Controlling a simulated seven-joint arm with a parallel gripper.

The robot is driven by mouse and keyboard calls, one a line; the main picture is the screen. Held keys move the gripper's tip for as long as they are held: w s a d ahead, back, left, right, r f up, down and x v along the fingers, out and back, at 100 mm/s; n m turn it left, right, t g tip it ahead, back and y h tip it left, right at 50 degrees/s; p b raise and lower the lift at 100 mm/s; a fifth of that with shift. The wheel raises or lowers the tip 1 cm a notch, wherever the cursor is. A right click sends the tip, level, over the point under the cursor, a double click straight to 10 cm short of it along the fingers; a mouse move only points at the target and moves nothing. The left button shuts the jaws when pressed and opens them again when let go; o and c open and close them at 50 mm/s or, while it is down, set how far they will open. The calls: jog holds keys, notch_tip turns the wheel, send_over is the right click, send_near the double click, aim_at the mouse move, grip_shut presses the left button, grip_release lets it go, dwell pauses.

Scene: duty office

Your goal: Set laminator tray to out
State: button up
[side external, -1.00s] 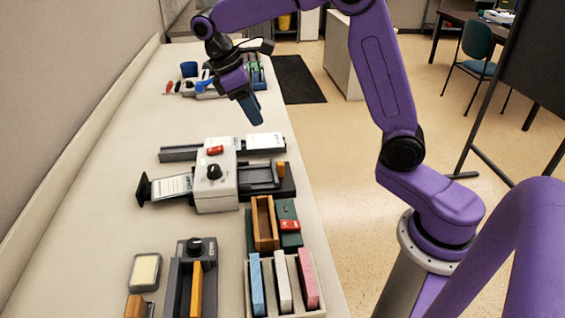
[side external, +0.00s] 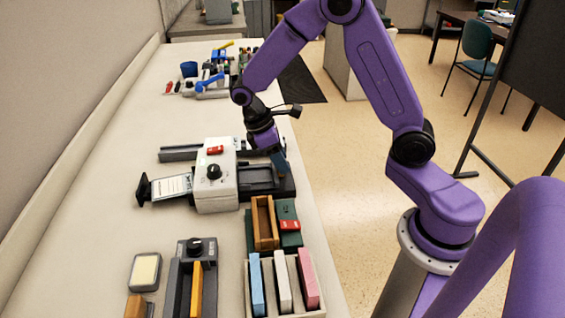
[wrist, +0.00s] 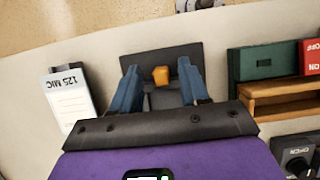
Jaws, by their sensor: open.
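The laminator (side external: 214,190) is a white box with a red switch (side external: 215,150) and a black knob (side external: 213,171). A dark tray (side external: 260,176) extends from its right side. In the wrist view, the tray's orange handle (wrist: 161,75) stands between my two blue fingers. My gripper (side external: 283,171) is open and lowered over the tray's right end, and its fingers also show in the wrist view (wrist: 158,78). Whether either finger touches the handle is unclear. The handle is hidden by my gripper in the side view.
A white card marked 125 MIC (wrist: 70,98) lies left of my fingers in the wrist view. A wooden tray (side external: 263,222) and a green box (side external: 288,212) stand in front, near a bin of coloured bars (side external: 262,312). Bench clutter stands at the back.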

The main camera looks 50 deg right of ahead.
jog(key=shift+x, duration=0.95)
grip_shut()
jog(key=shift+s+d, duration=1.5)
grip_release()
jog(key=shift+r, duration=0.1)
